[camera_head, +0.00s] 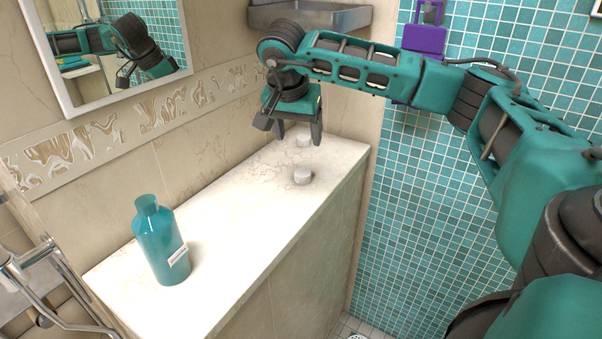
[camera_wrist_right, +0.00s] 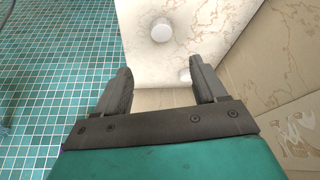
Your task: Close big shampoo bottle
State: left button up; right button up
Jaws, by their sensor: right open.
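The big shampoo bottle (camera_head: 158,245) is teal with a small white label and stands upright near the front left of the counter. Its neck is bare, with no cap on it. The nearer cap (camera_head: 303,176) also shows in the right wrist view (camera_wrist_right: 161,31). My left gripper is not in view.
The pale stone counter (camera_head: 235,225) is clear between the bottle and the caps. A tiled wall (camera_head: 410,220) is at the right. A mirror (camera_head: 115,40) reflects my arm.

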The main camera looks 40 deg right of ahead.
send_over(303, 171)
jog(key=s+a, duration=0.2)
jog(key=f, duration=0.7)
jog(key=shift+w+f, duration=0.1)
jog(key=shift+w, duration=0.15)
jog(key=shift+f, duration=0.1)
jog(key=x, duration=0.5)
jog(key=shift+a, duration=0.1)
jog(key=c, duration=1.1)
jog(key=shift+w, duration=0.1)
notch_tip(303, 171, up, 20)
jog(key=shift+p, duration=0.45)
